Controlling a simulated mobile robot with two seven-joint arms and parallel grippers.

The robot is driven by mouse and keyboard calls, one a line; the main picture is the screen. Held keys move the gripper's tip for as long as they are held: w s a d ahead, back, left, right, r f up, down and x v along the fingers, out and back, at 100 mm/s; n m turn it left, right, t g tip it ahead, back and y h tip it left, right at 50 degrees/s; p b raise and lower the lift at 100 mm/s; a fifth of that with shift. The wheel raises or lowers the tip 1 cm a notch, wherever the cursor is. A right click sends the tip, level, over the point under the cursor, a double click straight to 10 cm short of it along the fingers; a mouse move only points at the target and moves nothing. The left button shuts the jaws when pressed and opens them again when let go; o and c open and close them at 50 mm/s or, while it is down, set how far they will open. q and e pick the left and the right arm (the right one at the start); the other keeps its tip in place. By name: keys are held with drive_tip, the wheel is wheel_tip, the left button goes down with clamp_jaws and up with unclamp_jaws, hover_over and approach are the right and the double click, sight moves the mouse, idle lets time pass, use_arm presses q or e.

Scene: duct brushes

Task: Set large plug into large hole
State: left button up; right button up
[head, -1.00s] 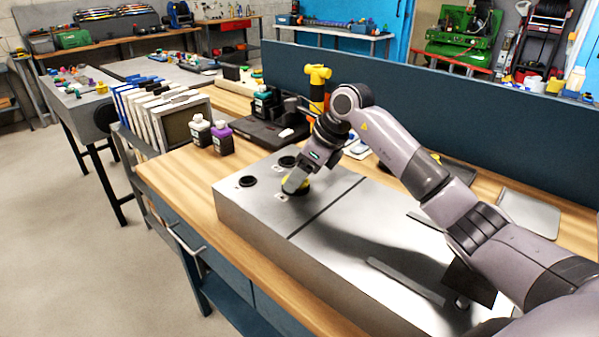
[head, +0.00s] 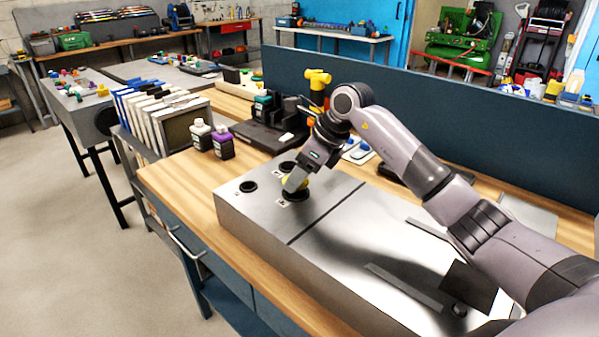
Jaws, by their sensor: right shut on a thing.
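A grey metal duct box (head: 262,222) lies on the wooden workbench, with round dark openings in its top at the left end. One small opening (head: 248,186) is at the left and another (head: 287,168) is farther back. My right gripper (head: 294,184) is shut on a yellow plug (head: 303,185), mostly hidden behind its fingers. The plug is at a dark round opening (head: 293,196), the nearest to the seam. I cannot tell how deep it sits. My left gripper is not in view.
A flat grey strip (head: 403,288) lies on the box's right part. A blue partition (head: 430,120) closes the bench's back.

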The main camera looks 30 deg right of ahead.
sight(306, 183)
drive_tip(key=shift+r, duration=0.2)
idle(0.6)
drive_tip(key=shift+r+p, duration=0.5)
drive_tip(key=shift+p, duration=0.1)
idle(0.4)
idle(0.4)
drive_tip(key=o, duration=0.7)
drive_tip(key=shift+p+v, duration=0.75)
drive_tip(key=shift+v, duration=4.8)
